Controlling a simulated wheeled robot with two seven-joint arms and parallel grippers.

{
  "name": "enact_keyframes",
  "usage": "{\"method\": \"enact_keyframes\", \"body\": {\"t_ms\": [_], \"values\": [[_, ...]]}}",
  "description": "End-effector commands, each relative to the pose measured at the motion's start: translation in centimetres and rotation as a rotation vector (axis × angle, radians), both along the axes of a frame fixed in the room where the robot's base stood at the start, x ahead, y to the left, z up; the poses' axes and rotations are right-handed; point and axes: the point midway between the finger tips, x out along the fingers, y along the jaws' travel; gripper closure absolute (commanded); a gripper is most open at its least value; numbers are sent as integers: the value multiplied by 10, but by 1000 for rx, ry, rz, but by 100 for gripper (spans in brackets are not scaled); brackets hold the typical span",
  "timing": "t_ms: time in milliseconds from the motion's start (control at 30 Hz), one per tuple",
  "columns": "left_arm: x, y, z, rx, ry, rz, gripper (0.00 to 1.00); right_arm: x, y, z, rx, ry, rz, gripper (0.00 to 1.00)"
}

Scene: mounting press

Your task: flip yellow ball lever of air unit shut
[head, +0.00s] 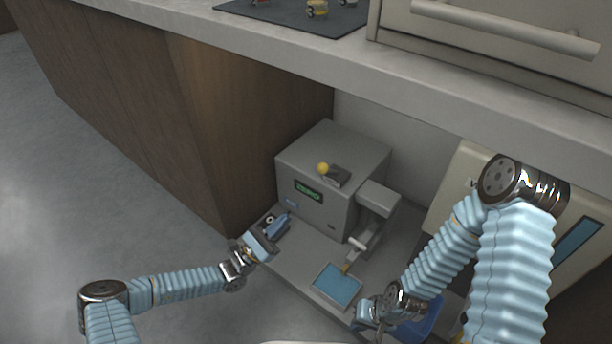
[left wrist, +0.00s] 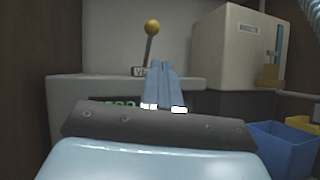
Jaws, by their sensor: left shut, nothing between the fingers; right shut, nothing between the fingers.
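The air unit (head: 318,205) is a grey box with a green display, under the counter. Its yellow ball lever (head: 323,168) sits beside a small dark block on top. In the left wrist view the yellow ball (left wrist: 152,27) stands on a thin, nearly upright stalk, above a labelled block partly hidden by my fingers. My left gripper (head: 277,222) is shut and empty, in front of the unit's left side and lower than the ball. Its fingers (left wrist: 164,84) point toward the unit; no contact with the lever is visible. My right gripper (head: 366,315) is shut and empty near the blue tray.
A blue-bottomed tray (head: 317,285) lies on the low shelf before the unit. A grey arm-like fixture (head: 378,198) stands at the unit's right. The counter (head: 290,50) overhangs behind and above. A cream machine (left wrist: 238,50) and blue bin (left wrist: 283,143) are at right.

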Motion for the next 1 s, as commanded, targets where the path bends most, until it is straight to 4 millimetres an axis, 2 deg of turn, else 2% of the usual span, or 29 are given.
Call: {"method": "enact_keyframes", "body": {"t_ms": [133, 533, 667, 1000], "values": [[5, 9, 1, -28, -1, 31, 100, 0, 0, -1, 0, 0, -1, 100], [8, 3, 5, -24, -2, 25, 100, 0, 0, -1, 0, 0, 0, 100], [18, -9, 15, -25, -3, 25, 100, 0, 0, -2, 0, 0, 0, 100], [57, -55, 54, -25, -3, 24, 100, 0, 0, -6, 1, 1, 0, 100]]}}
